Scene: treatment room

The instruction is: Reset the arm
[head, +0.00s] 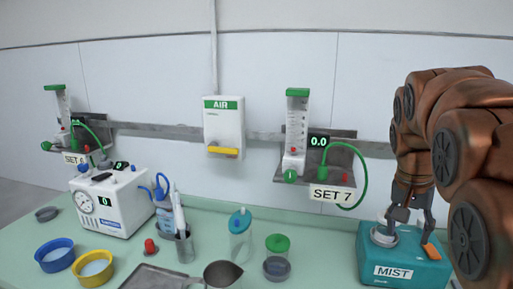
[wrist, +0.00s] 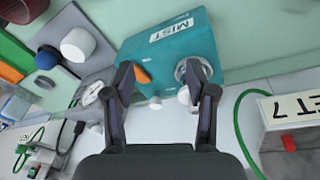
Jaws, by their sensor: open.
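My copper-coloured arm comes in from the right in the head view. My gripper (head: 411,212) points down just above the teal MIST box (head: 412,273), near its top. In the wrist view the two dark fingers of my gripper (wrist: 158,82) are spread apart with nothing between them. The MIST box (wrist: 168,42) lies beyond them. Its orange lever (wrist: 142,75) appears near the left finger and its round metal port (wrist: 193,71) near the right finger. In the head view the orange lever (head: 431,251) is right of the fingers. I cannot tell whether a finger touches the box.
The SET 7 wall unit (head: 332,193) with its green hose hangs left of my arm. A yellow-handled AIR box (head: 224,128) is on the wall. Lidded jars (head: 241,245), a metal jug (head: 222,275), bowls (head: 94,268) and a white gauge machine (head: 112,205) stand on the green counter.

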